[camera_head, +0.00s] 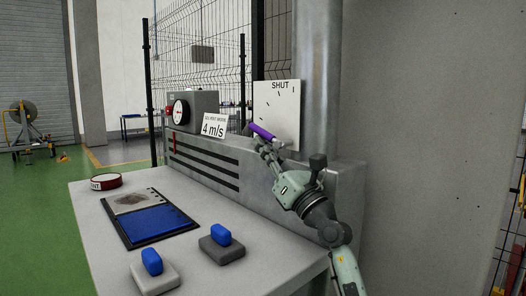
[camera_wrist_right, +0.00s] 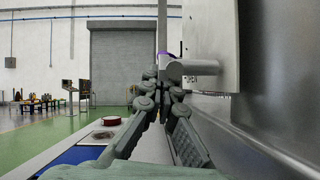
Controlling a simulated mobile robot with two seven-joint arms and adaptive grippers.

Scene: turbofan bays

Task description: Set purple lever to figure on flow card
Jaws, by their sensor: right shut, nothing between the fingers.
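The purple lever (camera_head: 262,131) sits in front of a white dial plate (camera_head: 283,98) marked "SHUT" with several tick marks; it slants up to the left. My right gripper (camera_head: 262,144) is shut and empty just below the lever; I cannot tell whether it touches it. In the right wrist view the gripper's fingertips (camera_wrist_right: 160,80) are together beside a grey cylinder (camera_wrist_right: 194,67), and a bit of purple lever (camera_wrist_right: 182,50) shows behind. The flow card (camera_head: 213,126) reads "4 m/s". My left gripper is not in view.
A grey slotted duct (camera_head: 206,166) runs behind the light table (camera_head: 101,230). On the table are a red-and-white tape roll (camera_head: 106,182), a dark tray with a blue pad (camera_head: 158,222), and two grey blocks with blue tops (camera_head: 222,246). A vertical pipe (camera_head: 317,80) stands right of the dial.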

